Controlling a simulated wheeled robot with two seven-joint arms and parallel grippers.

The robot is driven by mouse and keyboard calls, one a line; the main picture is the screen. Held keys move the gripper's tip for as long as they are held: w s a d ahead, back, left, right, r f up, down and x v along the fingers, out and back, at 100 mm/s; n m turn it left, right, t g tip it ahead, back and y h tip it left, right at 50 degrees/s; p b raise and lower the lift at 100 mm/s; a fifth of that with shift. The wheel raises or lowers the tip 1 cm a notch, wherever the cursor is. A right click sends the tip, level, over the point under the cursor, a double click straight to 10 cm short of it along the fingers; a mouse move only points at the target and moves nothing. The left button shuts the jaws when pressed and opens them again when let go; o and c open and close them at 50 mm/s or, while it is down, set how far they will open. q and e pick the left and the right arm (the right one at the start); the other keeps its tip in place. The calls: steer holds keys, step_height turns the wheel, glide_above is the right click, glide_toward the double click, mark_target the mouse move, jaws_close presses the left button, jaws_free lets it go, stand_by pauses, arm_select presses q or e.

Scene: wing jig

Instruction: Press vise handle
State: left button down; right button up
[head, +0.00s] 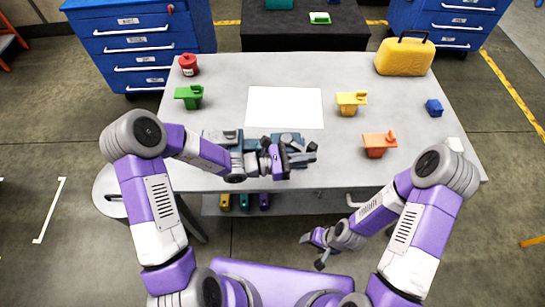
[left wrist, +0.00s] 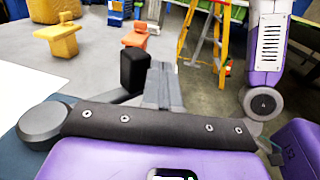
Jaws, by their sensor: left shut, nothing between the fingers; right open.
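The blue-grey vise (head: 287,137) is on the near part of the table, partly hidden behind my left arm. Its handle appears in the left wrist view as a dark bar ending in a black block-shaped grip (left wrist: 134,70). My left gripper (head: 303,157) is shut and empty, over the table's near side at the vise's right end. In the left wrist view its fingers (left wrist: 163,85) are just right of the black grip; I cannot tell whether they touch it. My right gripper (head: 313,252) is open and empty, low in front of the table.
A white sheet (head: 284,107) lies mid-table. Blue drawer cabinets (head: 140,40) are behind.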

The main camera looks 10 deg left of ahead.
mark_target(317, 148)
arm_select(q)
steer(key=w+d+t, duration=0.1)
steer(key=w+d+n+t+y, duration=0.1)
steer(key=w, duration=0.1)
steer(key=shift+d+n, duration=0.25)
steer(key=shift+n, duration=0.05)
steer(key=shift+w+d, duration=0.2)
steer(key=shift+w, duration=0.3)
arm_select(e)
steer(key=shift+r, duration=0.25)
arm_select(q)
steer(key=shift+s, duration=0.1)
